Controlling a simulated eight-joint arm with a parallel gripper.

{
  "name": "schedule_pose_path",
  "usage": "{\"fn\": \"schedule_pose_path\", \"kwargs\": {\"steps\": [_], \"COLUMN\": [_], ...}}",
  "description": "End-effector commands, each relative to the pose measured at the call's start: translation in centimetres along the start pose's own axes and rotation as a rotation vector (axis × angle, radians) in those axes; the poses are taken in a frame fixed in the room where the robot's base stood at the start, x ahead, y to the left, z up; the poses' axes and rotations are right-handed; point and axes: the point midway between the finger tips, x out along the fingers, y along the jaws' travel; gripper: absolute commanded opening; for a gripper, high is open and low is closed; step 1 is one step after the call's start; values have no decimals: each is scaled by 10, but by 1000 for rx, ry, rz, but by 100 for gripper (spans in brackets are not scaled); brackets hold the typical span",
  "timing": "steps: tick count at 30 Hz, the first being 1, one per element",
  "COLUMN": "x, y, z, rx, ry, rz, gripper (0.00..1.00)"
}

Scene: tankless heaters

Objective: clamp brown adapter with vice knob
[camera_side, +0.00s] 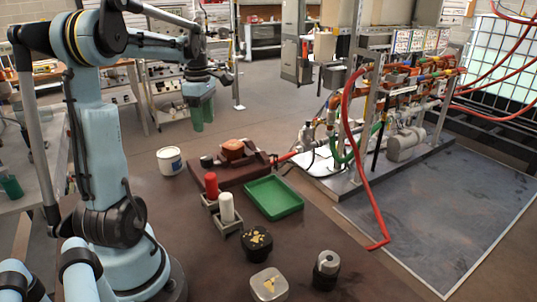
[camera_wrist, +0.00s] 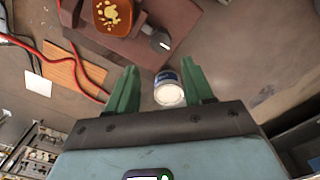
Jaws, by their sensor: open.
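The brown adapter (camera_side: 232,149) is an orange-brown block on a dark red vice (camera_side: 243,172) on the table. In the wrist view the adapter (camera_wrist: 112,16) shows yellow flecks on top and is cut by the upper edge. The dark vice knob (camera_side: 207,161) is at the vice's left end; in the wrist view the knob (camera_wrist: 158,41) lies beyond my fingertips. My gripper (camera_side: 202,125), with green fingers, hangs above the table, over and clear of the vice. It is open and empty; its fingers (camera_wrist: 160,65) are well apart. The clamp's tightness cannot be told.
A white can (camera_side: 170,161) stands left of the vice and shows between my fingers in the wrist view (camera_wrist: 168,90). A green tray (camera_side: 273,198), red cylinder (camera_side: 211,185) and white cylinder (camera_side: 226,207) stand in front. Red hoses and pipework (camera_side: 345,150) are to the right.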

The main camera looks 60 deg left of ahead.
Motion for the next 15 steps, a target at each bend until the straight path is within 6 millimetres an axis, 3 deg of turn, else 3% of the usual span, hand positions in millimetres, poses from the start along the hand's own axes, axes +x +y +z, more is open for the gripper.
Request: {"fn": "schedule_pose_path", "kwargs": {"steps": [7, 15], "x": [17, 59], "y": [1, 1], "z": [-4, -3], "rx": [-25, -22], "ry": [-1, 0], "rz": [-7, -5], "gripper": [52, 52]}}
